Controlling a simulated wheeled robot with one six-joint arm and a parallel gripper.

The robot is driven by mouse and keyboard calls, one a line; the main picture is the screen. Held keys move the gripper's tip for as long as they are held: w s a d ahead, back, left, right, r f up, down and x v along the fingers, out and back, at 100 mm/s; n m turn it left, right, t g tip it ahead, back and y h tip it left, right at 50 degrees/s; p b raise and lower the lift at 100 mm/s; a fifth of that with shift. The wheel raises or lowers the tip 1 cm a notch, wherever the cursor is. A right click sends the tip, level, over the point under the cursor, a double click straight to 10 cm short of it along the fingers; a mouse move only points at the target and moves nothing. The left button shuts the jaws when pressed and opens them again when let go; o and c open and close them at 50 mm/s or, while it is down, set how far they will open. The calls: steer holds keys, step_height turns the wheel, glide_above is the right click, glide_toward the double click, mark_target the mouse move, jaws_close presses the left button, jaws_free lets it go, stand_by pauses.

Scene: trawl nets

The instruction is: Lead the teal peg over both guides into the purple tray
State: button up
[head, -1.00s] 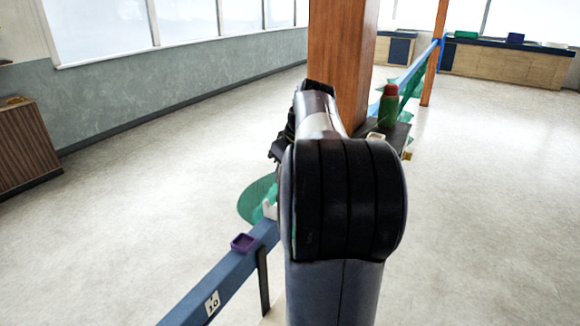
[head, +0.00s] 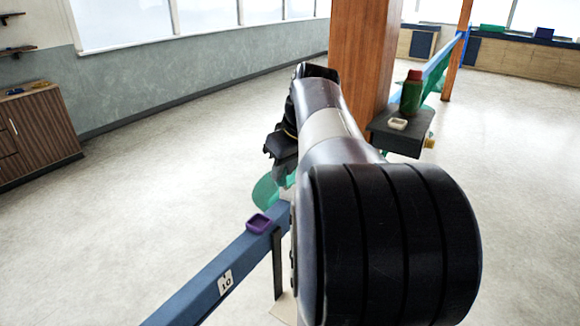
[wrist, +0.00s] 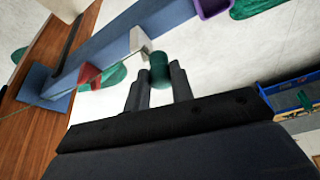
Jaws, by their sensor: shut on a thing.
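In the wrist view my gripper (wrist: 160,84) is shut on the teal peg (wrist: 159,70), a short cylinder between its two fingertips. The peg is close to the right side of the white guide (wrist: 140,42) on the blue rail; I cannot tell if they touch. The red guide (wrist: 88,76) is farther left along the rail, near the wooden post. The purple tray (wrist: 213,7) is at the top edge, to the right of both guides. In the head view the purple tray (head: 259,223) sits on the rail, and my arm hides the guides and peg.
The blue rail (head: 215,275), with a number label, runs behind my arm towards the wooden post (head: 358,60). A dark shelf (head: 405,138) beside the post carries a green bottle (head: 411,92) and a small white dish (head: 397,124). Green netting (head: 265,193) hangs behind the rail.

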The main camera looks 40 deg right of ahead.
steer(key=shift+s+a+b, duration=0.5)
steer(key=shift+a, duration=0.9)
steer(key=shift+s+a+b, duration=0.5)
steer(key=shift+s+a, duration=0.05)
steer(key=shift+a, duration=0.8)
steer(key=shift+s+a+b, duration=0.5)
steer(key=shift+a, duration=0.9)
steer(key=shift+f+b, duration=1.6)
steer(key=shift+f, duration=0.8)
steer(key=shift+s, duration=0.15)
steer(key=shift+f, duration=0.15)
steer(key=o, duration=1)
steer(key=shift+o, duration=0.2)
steer(key=shift+d, duration=0.1)
steer(key=v, duration=1)
steer(key=shift+r, duration=0.4)
